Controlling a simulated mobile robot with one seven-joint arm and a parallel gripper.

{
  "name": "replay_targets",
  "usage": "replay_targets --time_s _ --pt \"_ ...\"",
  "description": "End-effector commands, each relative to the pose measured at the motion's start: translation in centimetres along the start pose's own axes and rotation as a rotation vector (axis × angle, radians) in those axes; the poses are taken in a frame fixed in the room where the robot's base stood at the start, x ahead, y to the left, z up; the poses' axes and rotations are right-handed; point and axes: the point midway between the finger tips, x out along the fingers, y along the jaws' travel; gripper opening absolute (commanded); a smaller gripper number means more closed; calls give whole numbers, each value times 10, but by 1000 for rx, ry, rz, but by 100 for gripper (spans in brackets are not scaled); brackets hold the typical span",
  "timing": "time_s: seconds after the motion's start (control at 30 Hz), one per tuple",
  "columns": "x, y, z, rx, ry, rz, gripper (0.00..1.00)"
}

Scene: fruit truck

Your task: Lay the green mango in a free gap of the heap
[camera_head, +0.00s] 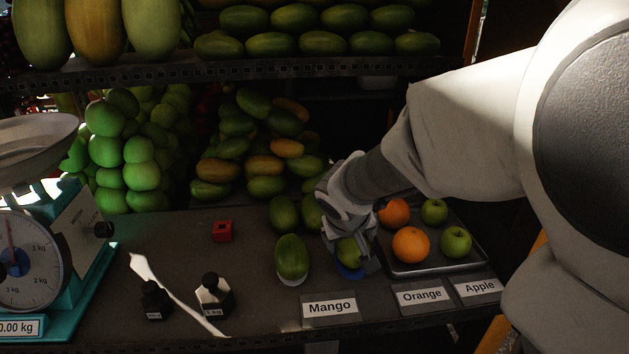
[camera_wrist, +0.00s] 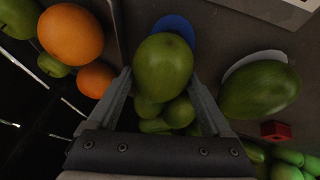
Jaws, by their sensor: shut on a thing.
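My gripper (camera_head: 350,256) is shut on a green mango (camera_wrist: 163,66); its two fingers (camera_wrist: 160,76) stand on either side of the fruit in the wrist view. In the head view the held mango (camera_head: 348,250) is partly hidden by the gripper. A blue disc (camera_wrist: 178,28) shows right by it; I cannot tell whether they touch. The heap (camera_head: 262,163) of green and orange-yellow mangoes is at the back, left of my gripper. Two green mangoes (camera_head: 283,213) lie at its front, one partly behind my gripper.
Another mango (camera_head: 291,256) rests on a white disc left of my gripper. A tray (camera_head: 440,267) with oranges and green apples is on the right. A red block (camera_head: 222,231), two weights (camera_head: 214,296) and a scale (camera_head: 60,255) stand left. A shelf (camera_head: 230,70) overhangs the heap.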

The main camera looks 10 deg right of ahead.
Motion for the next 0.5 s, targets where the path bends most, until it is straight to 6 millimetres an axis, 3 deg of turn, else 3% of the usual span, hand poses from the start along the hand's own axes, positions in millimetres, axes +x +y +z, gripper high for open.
replay_targets --time_s 0.5 --pt "4 -1 2 1 2 0 52"
